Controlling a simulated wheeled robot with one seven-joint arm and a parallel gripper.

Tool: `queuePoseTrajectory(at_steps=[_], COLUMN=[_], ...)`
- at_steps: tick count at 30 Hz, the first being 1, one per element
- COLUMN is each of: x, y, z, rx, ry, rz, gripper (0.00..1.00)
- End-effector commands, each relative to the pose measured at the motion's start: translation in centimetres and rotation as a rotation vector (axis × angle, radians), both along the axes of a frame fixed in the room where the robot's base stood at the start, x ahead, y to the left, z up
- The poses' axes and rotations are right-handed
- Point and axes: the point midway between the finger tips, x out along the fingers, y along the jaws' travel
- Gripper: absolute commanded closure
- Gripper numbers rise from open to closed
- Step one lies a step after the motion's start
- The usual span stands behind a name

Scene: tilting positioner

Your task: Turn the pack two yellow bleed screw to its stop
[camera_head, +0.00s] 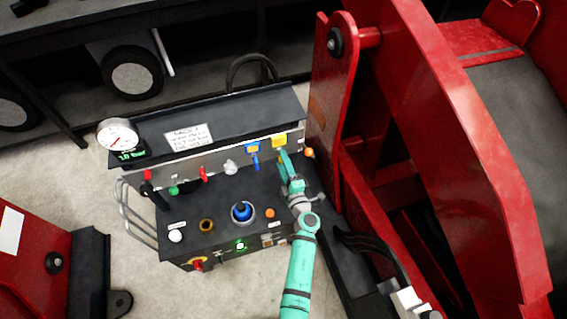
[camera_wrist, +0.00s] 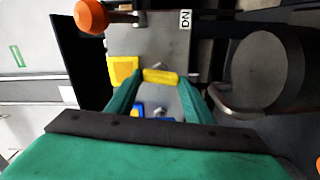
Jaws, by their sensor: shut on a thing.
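The yellow bleed screw (camera_wrist: 160,76) shows in the wrist view as a short yellow bar lying crosswise. My gripper (camera_wrist: 160,82) has its two teal fingers at the ends of this bar and is shut on it. A square yellow tag (camera_wrist: 122,70) is just left of the screw. In the head view my gripper (camera_head: 284,157) reaches the right end of the pack's upright panel, below the yellow tag (camera_head: 279,141). The screw is hidden there by my gripper. I cannot tell how far the screw is turned.
A large red frame (camera_head: 345,110) stands right of the pack. A gauge (camera_head: 118,135) sits at the pack's left end.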

Motion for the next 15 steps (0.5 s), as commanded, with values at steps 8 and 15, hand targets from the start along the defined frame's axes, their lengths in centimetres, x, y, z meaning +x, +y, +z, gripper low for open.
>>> queuePoseTrajectory(at_steps=[8,15], x=[0.04,0.04], y=[-0.10,-0.12], z=[0.03,0.01], rx=[-0.124,-0.164], ry=[-0.041,-0.054], rz=[0.000,-0.001], gripper=[0.76,0.76])
